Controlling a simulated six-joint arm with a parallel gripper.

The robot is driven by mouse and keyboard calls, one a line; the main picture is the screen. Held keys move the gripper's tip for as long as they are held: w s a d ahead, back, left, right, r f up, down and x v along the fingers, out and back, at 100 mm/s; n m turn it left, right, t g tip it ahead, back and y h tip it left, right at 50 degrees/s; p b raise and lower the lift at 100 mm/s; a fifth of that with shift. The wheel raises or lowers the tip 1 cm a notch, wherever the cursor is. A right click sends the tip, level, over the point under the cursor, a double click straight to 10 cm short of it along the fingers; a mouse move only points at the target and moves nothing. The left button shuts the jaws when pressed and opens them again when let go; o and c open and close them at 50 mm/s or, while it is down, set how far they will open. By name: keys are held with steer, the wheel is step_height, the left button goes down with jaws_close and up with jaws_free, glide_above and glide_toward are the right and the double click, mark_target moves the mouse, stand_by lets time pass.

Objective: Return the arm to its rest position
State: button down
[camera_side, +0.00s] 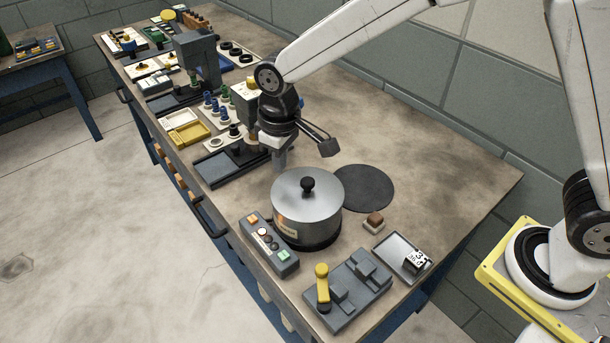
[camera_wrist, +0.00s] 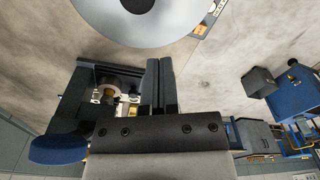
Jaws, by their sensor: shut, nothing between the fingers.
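My gripper (camera_side: 280,163) points down over the workbench (camera_side: 430,160), between the dark tray fixture and the steel pot (camera_side: 308,205). In the wrist view its two dark fingers (camera_wrist: 160,68) lie together with nothing between them. The pot has a lid with a black knob and stands just in front of my gripper in the side view. In the wrist view part of its round lid (camera_wrist: 150,30) shows at the top, apart from the fingers. My white arm reaches in from the right.
A black round mat (camera_side: 363,188) lies right of the pot. A button box (camera_side: 268,243), a grey fixture with a yellow handle (camera_side: 348,290) and a small tray (camera_side: 396,250) are at the front. A dark tray fixture (camera_side: 228,168) is left of my gripper. The bench's right side is clear.

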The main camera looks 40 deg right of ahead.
steer(key=s+d+f+m+t, duration=0.1)
steer(key=s+d+m, duration=0.1)
steer(key=s+d, duration=0.5)
steer(key=s+d+m+t, duration=0.1)
steer(key=s+d+m, duration=0.1)
steer(key=s+d, duration=0.5)
steer(key=d, duration=0.5)
steer(key=shift+s+d+f+m, duration=0.25)
steer(key=shift+s+f+m, duration=0.1)
steer(key=shift+m, duration=0.05)
